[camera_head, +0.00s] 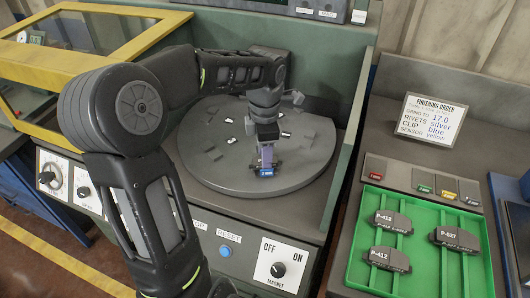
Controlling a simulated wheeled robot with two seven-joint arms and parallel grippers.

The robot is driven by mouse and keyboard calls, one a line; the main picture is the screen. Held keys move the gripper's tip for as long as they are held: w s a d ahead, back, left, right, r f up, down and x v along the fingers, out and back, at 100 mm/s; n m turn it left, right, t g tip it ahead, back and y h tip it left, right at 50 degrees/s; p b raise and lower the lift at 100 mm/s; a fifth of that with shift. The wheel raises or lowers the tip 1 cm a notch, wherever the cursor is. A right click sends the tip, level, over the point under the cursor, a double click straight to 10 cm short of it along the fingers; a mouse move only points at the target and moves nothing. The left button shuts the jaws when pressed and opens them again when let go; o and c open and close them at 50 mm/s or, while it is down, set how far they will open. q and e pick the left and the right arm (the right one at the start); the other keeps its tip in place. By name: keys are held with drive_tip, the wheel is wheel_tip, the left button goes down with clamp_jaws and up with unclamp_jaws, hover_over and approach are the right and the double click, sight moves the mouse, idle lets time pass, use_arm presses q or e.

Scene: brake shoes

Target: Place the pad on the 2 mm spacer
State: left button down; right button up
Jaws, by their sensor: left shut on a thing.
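My left gripper (267,155) points down over the round grey plate (305,172) and is shut on a small dark pad (280,169) with a blue part facing the camera. The pad is at or just above the plate's surface near its front middle; I cannot tell whether it touches. Several small grey blocks and light pieces lie on the plate around the gripper. I cannot read which of them is the 2 mm spacer. My right gripper is not in view.
A green tray (437,262) at right holds pads marked P-412 (393,221) and P-627 (459,238). Behind it are coloured-label slots (424,188) and a finishing order sign (432,121). A yellow-framed glass case (93,40) stands at left. A magnet knob (278,269) is in front.

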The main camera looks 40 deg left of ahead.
use_arm(q)
drive_tip(key=shift+f, duration=0.2)
drive_tip(key=c, duration=1.1)
unclamp_jaws()
drive_tip(key=shift+c, duration=0.2)
drive_tip(key=shift+r, duration=0.15)
